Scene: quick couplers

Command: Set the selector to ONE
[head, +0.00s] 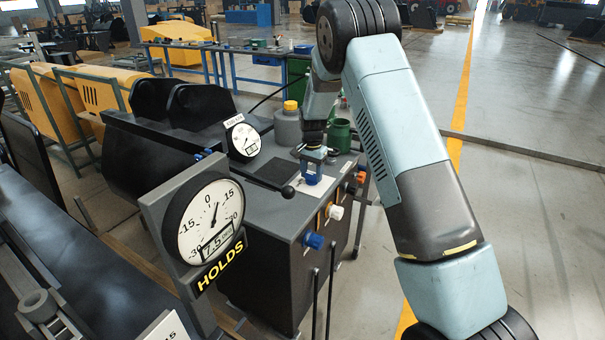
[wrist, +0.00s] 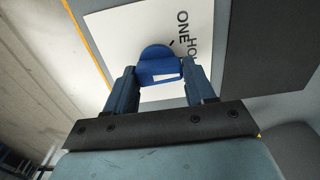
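The selector is a blue knob (wrist: 158,62) with a rounded top, on a white label plate (wrist: 128,38). In the wrist view the plate reads ONE, with a second word starting "HO" beside it and a short dark tick near the knob. In the head view the blue knob (head: 312,179) is on top of the dark grey cabinet (head: 262,235), partly hidden under my gripper (head: 313,160). In the wrist view my gripper's fingers (wrist: 160,74) stand on both sides of the knob and appear to touch it. Which label the knob points to is unclear.
A large gauge marked HOLDS (head: 208,217) stands at the front left; a smaller gauge (head: 244,139) is behind. A black ball-ended lever (head: 288,191), grey jar (head: 287,128) and green container (head: 339,134) are near my gripper. Coloured couplers, including a blue one (head: 313,240), line the cabinet's front.

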